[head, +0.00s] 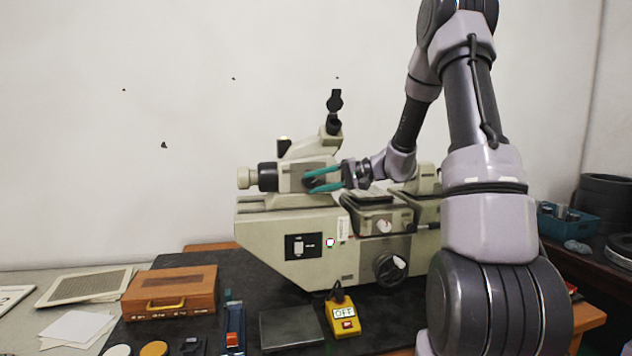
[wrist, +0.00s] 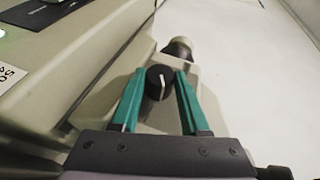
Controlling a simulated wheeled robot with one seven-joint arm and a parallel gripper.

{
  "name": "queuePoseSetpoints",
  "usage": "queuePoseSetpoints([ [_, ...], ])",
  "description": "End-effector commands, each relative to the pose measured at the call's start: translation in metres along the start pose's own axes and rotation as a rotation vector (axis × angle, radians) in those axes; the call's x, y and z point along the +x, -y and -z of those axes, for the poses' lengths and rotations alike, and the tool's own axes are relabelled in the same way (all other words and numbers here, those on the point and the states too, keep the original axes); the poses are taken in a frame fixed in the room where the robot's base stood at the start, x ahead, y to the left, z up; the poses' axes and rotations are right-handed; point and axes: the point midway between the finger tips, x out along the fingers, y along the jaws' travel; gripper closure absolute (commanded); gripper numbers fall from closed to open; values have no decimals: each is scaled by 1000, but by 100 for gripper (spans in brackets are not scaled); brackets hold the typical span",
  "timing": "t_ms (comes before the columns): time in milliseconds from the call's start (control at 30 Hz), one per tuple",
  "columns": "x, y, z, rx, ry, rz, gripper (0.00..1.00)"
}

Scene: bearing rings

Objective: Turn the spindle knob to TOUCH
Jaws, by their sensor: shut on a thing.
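The spindle knob (wrist: 158,82) is a round black dial with a white pointer line, on the cream housing of the machine. In the wrist view its line runs nearly along the picture's vertical. My gripper (wrist: 159,84) has its two green fingers on either side of the knob and is shut on it. In the head view my gripper (head: 309,181) reaches the machine's spindle head (head: 291,176) from the right, and the fingers largely hide the knob there. No TOUCH mark can be read in either view.
The cream machine (head: 275,232) stands on a dark-topped bench. A yellow box marked OFF (head: 343,318), a wooden case (head: 170,292) and a dark flat plate (head: 291,327) lie in front. An eyepiece (head: 334,110) rises above the spindle head. A blue bin (head: 567,222) stands at right.

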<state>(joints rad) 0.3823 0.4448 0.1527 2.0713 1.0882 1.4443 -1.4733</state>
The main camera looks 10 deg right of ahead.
Motion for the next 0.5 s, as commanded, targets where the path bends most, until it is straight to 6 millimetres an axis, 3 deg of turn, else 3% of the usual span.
queuePoseSetpoints([
  [500,1,-8,-1,153,-14,366,100],
])
